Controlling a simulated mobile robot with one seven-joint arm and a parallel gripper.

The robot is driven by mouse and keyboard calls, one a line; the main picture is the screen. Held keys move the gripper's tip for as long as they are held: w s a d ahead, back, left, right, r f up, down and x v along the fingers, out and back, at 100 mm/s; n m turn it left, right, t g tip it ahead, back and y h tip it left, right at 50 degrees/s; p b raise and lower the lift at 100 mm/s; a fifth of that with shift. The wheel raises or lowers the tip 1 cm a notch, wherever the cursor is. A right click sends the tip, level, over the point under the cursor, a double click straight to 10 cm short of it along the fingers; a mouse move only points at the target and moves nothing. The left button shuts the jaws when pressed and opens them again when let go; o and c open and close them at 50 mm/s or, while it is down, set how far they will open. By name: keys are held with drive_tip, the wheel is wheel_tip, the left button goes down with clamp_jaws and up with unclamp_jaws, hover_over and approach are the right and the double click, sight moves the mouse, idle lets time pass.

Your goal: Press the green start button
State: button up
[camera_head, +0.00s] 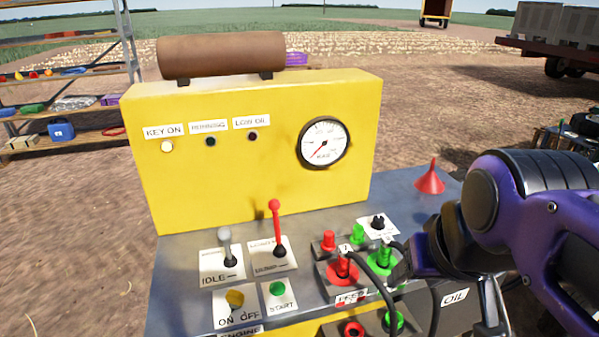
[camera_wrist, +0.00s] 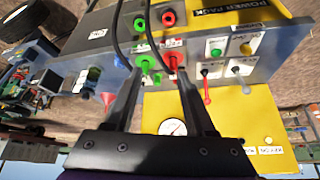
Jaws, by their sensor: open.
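The green start button (camera_head: 278,288) sits on a white START plate at the front of the panel, right of the yellow ON/OFF knob (camera_head: 235,299). In the wrist view the green button (camera_wrist: 215,52) is uncovered, to the right of my fingers. My gripper (camera_wrist: 158,72) is open, with its two fingers apart and nothing held. Its fingers point toward the red and green hose couplings, and the start button lies outside the gap between them. In the head view my gripper is at the right side of the panel, clear of the button.
A grey lever (camera_head: 226,245) and a tall red lever (camera_head: 276,225) stand behind the button. Red (camera_head: 343,268) and green (camera_head: 382,255) couplings with black hoses lie to its right. A yellow housing with a gauge (camera_head: 323,142) rises behind. A red funnel (camera_head: 430,179) stands at the back right.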

clamp_jaws()
idle(1.4)
